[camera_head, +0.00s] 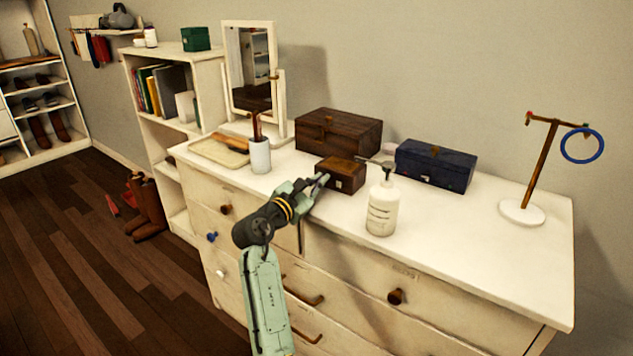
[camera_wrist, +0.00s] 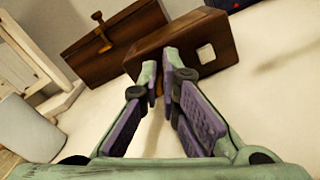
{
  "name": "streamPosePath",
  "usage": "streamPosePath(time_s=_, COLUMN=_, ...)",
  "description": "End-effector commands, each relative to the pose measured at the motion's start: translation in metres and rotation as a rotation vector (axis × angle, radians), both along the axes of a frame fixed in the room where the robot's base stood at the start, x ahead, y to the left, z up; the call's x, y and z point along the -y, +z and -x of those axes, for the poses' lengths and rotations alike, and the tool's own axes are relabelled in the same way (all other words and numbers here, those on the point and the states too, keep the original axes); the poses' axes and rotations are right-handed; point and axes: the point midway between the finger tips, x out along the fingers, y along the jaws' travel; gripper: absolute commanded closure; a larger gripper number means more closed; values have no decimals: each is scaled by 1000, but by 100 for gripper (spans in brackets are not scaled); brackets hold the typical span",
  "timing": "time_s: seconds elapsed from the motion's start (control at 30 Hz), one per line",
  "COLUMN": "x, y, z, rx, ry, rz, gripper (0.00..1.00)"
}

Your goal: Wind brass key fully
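A small brown wooden box (camera_head: 342,174) with a pale square plate on its front sits on the white dresser top; it also shows in the wrist view (camera_wrist: 205,42). My gripper (camera_head: 322,180) is at the front left of this box. In the wrist view the fingertips (camera_wrist: 161,66) are close together against the box front, with a narrow gap. A small brass-coloured bit, seemingly the key (camera_wrist: 157,88), shows between the fingers. The fingers hide most of it, and its turn angle cannot be seen.
A larger dark wooden box (camera_head: 339,133) stands behind, a blue box (camera_head: 435,165) to the right. A white pump bottle (camera_head: 383,208) stands close to the right of my gripper. A white cup (camera_head: 260,155) and a mirror (camera_head: 252,70) are at left. The front right dresser top is clear.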

Motion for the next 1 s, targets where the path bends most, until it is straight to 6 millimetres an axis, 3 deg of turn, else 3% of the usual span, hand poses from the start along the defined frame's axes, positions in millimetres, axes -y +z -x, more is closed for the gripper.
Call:
streamPosePath(time_s=0.4, x=1, y=-2, z=1, rx=100, ry=0, rz=-151, gripper=100)
streamPosePath(time_s=0.9, x=1, y=-2, z=1, rx=112, ry=0, rz=-168, gripper=100)
streamPosePath(time_s=1.0, x=1, y=-2, z=1, rx=111, ry=0, rz=-167, gripper=90)
